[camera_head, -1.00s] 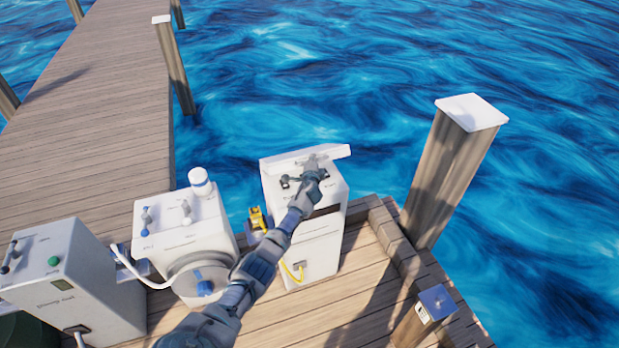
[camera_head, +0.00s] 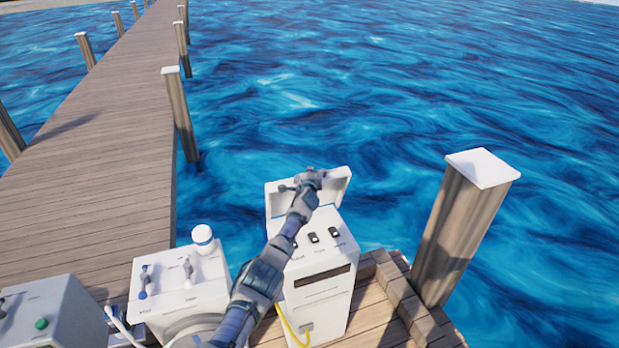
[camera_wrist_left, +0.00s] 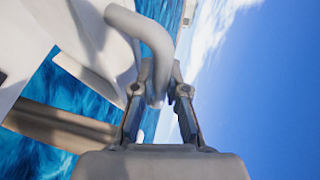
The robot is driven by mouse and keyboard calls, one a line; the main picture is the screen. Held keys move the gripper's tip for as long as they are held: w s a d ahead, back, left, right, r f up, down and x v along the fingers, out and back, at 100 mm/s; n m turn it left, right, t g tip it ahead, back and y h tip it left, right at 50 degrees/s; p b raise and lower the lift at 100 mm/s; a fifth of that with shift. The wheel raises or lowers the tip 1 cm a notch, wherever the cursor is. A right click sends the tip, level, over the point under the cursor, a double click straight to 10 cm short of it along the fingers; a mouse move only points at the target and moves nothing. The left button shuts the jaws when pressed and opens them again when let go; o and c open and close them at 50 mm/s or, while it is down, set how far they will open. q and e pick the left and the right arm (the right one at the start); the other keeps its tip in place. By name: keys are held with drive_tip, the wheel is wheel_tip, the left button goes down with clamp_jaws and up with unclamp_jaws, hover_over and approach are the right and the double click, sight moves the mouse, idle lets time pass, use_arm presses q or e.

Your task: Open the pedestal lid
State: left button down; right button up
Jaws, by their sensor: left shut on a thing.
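The white pedestal (camera_head: 318,299) stands at the dock's end in the head view, with several dark switches on its top panel. Its white lid (camera_head: 335,187) is raised, standing up at the back of the top. My left gripper (camera_head: 311,178) is at the lid's upper edge, in front of its inner face, and hides part of it. In the left wrist view my left gripper (camera_wrist_left: 160,90) is shut on a curved grey handle (camera_wrist_left: 154,40), beside the white lid surface (camera_wrist_left: 85,35). My right gripper is not in view.
Another white box (camera_head: 48,318) with a green button is further left. A wooden post (camera_head: 455,235) stands at right. Water lies behind the pedestal.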

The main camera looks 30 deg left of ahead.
use_arm(q)
drive_tip(key=shift+d+f, duration=0.1)
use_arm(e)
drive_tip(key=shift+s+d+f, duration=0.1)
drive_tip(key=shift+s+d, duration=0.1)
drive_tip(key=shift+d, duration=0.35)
use_arm(q)
drive_tip(key=c, duration=1.2)
unclamp_jaws()
drive_tip(key=v, duration=1.1)
drive_tip(key=shift+s+d, duration=0.1)
drive_tip(key=shift+s, duration=0.15)
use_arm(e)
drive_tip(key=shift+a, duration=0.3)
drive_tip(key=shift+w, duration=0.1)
